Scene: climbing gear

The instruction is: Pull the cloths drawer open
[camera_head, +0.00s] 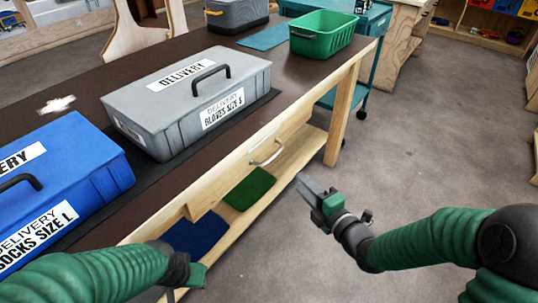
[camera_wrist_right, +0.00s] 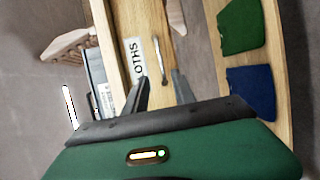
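The cloths drawer (camera_head: 248,151) is set in the front of the wooden workbench and looks flush with it. Its pale bar handle (camera_head: 266,153) also shows in the right wrist view (camera_wrist_right: 157,60), beside a white label (camera_wrist_right: 135,66) whose visible letters read "OTHS". My right gripper (camera_head: 301,181) is in front of the bench, to the right of and apart from the handle. In the wrist view its two fingers (camera_wrist_right: 163,87) are spread and empty, with the handle beyond them. My left gripper (camera_head: 198,275) is low by the bench front; its fingers are not clear.
A grey glove case (camera_head: 190,100) and a blue sock case (camera_head: 60,185) stand on the bench top, with a green basket (camera_head: 323,35) at the far end. Green (camera_head: 250,188) and blue (camera_head: 195,236) cloths lie on the lower shelf. The floor to the right is clear.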

